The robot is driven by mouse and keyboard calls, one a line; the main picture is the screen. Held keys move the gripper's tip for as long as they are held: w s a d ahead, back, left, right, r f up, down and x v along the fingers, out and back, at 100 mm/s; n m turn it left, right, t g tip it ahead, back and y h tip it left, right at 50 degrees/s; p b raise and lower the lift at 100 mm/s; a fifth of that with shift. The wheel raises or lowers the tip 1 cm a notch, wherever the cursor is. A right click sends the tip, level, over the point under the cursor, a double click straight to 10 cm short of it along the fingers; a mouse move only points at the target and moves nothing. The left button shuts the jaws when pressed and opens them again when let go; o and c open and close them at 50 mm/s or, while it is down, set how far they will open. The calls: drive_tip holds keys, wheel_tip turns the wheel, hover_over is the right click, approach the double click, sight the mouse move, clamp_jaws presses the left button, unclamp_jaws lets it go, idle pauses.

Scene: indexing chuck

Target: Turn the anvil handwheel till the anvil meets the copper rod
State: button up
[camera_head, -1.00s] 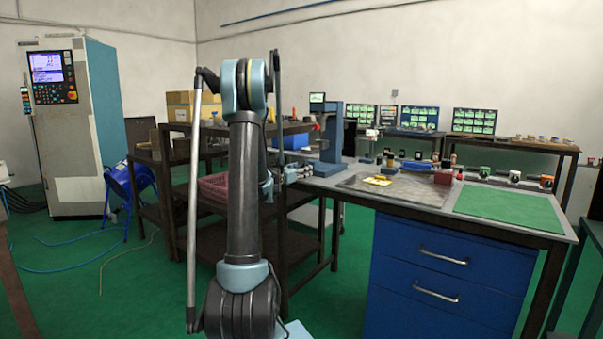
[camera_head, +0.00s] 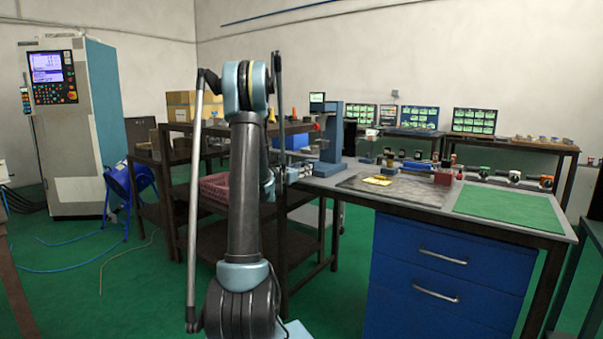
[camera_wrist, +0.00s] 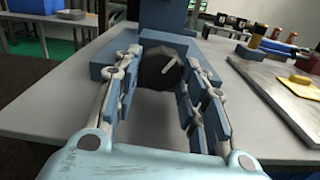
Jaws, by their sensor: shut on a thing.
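The anvil handwheel (camera_wrist: 160,72) is a dark round knob with a pale mark on its face, low on the front of a blue-grey stand (camera_wrist: 108,56) in the wrist view. My gripper (camera_wrist: 163,66) has a finger on each side of the handwheel and is shut on it. In the head view the stand (camera_head: 334,135) rises at the left end of the bench; my arm largely hides my gripper there. The anvil and the copper rod cannot be made out clearly, and neither can any gap between them.
The grey bench (camera_head: 409,210) carries a dark plate with a yellow piece (camera_head: 377,180) and a green mat (camera_head: 508,208). A dark shelf rack with a pink crate (camera_head: 214,187) stands close to my arm. Several small items line the bench's back.

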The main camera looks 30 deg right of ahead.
drive_tip(key=shift+w+a+m, duration=0.1)
drive_tip(key=shift+w+m, duration=0.05)
drive_tip(key=shift+m, duration=1.85)
drive_tip(key=o, duration=1.1)
drive_tip(key=shift+c, duration=0.2)
drive_tip(key=v, duration=1.2)
drive_tip(key=shift+f, duration=0.1)
